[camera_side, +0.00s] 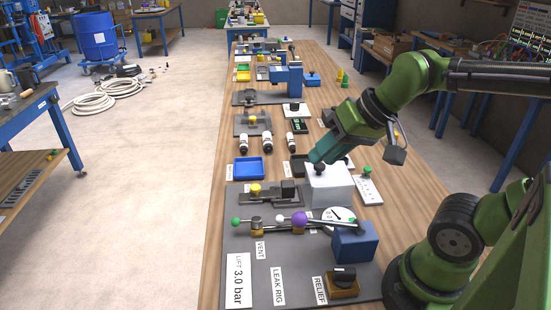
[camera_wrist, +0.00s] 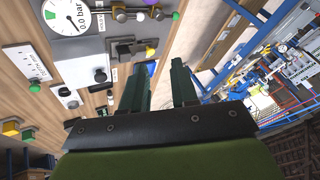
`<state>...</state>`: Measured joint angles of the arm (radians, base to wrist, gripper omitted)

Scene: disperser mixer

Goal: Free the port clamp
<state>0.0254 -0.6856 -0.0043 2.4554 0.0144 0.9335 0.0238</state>
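What looks like the port clamp (camera_side: 270,195) lies on a grey plate in the side view, with a yellow knob (camera_side: 256,189) at its left and a dark block (camera_side: 288,190) at its right. In the wrist view the dark clamp (camera_wrist: 123,47) and its yellow knob (camera_wrist: 150,52) show just beyond the left finger. My gripper (camera_wrist: 157,67) is open, with nothing between its fingers. In the side view my gripper (camera_side: 316,158) hangs above and behind the clamp, close to a white block; its fingertips cannot be made out there.
The white block (camera_side: 330,188) with a black knob stands right of the clamp. In front are a lever with a purple ball (camera_side: 299,219), a gauge (camera_side: 337,214), a blue block (camera_side: 354,243) and the relief knob (camera_side: 344,277). A blue tray (camera_side: 248,169) lies behind.

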